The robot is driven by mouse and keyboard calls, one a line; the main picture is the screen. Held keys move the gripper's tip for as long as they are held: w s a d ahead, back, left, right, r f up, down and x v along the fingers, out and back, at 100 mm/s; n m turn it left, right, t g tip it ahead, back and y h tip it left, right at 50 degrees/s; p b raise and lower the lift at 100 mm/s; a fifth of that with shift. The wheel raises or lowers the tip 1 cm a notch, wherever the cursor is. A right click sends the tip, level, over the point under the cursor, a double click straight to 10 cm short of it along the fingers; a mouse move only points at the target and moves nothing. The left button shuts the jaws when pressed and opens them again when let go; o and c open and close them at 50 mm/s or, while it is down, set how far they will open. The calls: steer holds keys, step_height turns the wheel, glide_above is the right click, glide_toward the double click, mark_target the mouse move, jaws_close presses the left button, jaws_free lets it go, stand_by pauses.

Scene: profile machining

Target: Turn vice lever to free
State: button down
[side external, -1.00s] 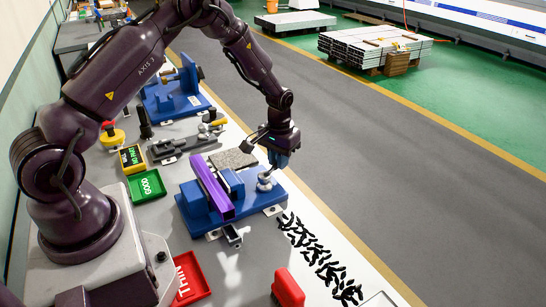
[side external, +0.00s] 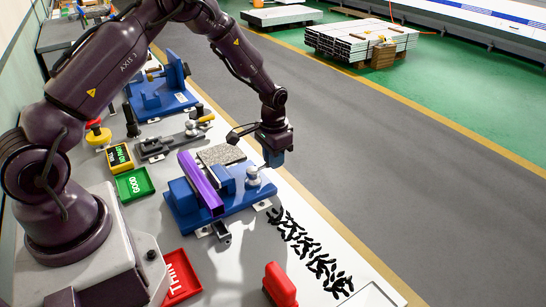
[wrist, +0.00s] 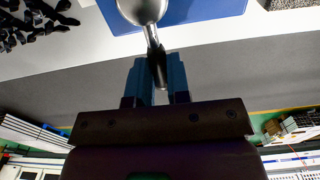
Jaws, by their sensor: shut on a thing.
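The blue vice (side external: 236,201) stands on the bench with a purple profile (side external: 200,184) lying in it. Its lever has a silver round hub (side external: 253,177) at the vice's right end. In the wrist view the hub (wrist: 143,9) is at the top, and the lever (wrist: 156,52) runs from it down to a dark end between my fingers. My gripper (side external: 273,160) is beside the hub, shut on the lever's dark end; its two blue fingers (wrist: 157,78) lie on either side of it. The side view hides most of the lever behind my gripper.
A speckled grey plate (side external: 221,154) lies behind the vice. Black pieces (side external: 305,245) lie scattered at its front right. A green GOOD tray (side external: 134,184) and a red tray (side external: 180,277) are to the left. A red object (side external: 280,284) stands in front. A second blue vice (side external: 160,95) stands further back.

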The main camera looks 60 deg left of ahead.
steer(key=shift+d, duration=0.1)
steer(key=c, duration=1.1)
jaws_free()
step_height(320, 180, up, 13)
steer(key=shift+r, duration=0.1)
steer(key=s+d+r+t, duration=0.2)
steer(key=s+r, duration=0.3)
steer(key=s, duration=0.3)
steer(key=s+d+r+t, duration=0.1)
steer(key=s+d+r, duration=0.3)
steer(key=s+r, duration=0.2)
steer(key=s+d+r+t, duration=0.2)
steer(key=s+r, duration=0.3)
steer(key=s, duration=0.5)
steer(key=shift+s+d+r+t, duration=0.15)
steer(key=shift+d, duration=0.3)
steer(key=shift+s+d+r+t, duration=0.15)
steer(key=shift+d, duration=0.3)
